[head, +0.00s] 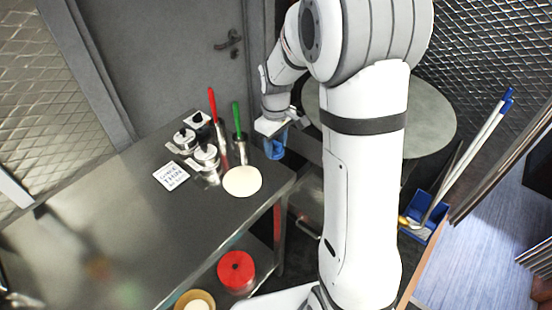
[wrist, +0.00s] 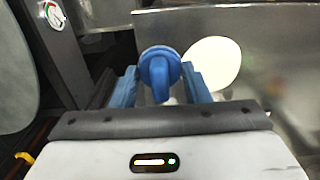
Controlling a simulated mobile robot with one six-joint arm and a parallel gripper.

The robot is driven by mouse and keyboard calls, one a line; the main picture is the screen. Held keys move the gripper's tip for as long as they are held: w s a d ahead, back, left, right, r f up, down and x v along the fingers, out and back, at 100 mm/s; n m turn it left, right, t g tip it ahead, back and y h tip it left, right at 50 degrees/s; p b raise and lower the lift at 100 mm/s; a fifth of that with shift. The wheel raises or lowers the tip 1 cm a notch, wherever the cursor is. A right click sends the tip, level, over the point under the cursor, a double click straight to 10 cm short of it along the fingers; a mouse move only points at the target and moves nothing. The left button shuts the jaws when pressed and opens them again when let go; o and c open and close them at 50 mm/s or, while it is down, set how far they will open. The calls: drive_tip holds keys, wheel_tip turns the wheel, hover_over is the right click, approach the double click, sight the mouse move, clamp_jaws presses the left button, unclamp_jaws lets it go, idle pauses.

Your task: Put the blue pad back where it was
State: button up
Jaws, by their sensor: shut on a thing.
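The blue pad (wrist: 160,72) shows in the wrist view as a round blue disc with a blue grip on it, between my gripper's two blue fingers. My gripper (wrist: 160,92) is shut on it. In the head view my gripper (head: 273,138) is at the far right corner of the steel counter, fingers down. The blue seen there is partly hidden by my gripper body, and I cannot tell pad from fingers. I cannot tell whether the pad touches the counter.
A round pale flatbread (head: 242,181) lies on the steel counter (head: 120,215). Tools with red (head: 213,103) and green (head: 236,115) handles stand beside lidded steel pots (head: 206,155) and a written card (head: 171,175). A round grey top (head: 430,115) is behind my arm. The counter's left part is clear.

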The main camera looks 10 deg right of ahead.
sight(276, 142)
wheel_tip(276, 142, down, 8)
drive_tip(key=shift+d+r+p, duration=0.1)
drive_tip(key=shift+p, duration=0.45)
drive_tip(key=o, duration=0.9)
wheel_tip(276, 142, up, 12)
drive_tip(key=shift+f+b, duration=0.1)
drive_tip(key=shift+b, duration=0.6)
drive_tip(key=s+r+m+t, duration=0.1)
drive_tip(key=s+r+m, duration=0.1)
drive_tip(key=s, duration=0.5)
drive_tip(key=s+r+m+t, duration=0.1)
drive_tip(key=s+r+m, duration=0.1)
drive_tip(key=s, duration=0.5)
drive_tip(key=s+r+m+t, duration=0.1)
drive_tip(key=s+r+m, duration=0.2)
drive_tip(key=s, duration=0.4)
drive_tip(key=shift+s+d+r, duration=0.15)
drive_tip(key=shift+s+r, duration=0.05)
drive_tip(key=shift+r, duration=0.2)
drive_tip(key=shift+s+d+r, duration=0.15)
drive_tip(key=shift+r, duration=0.2)
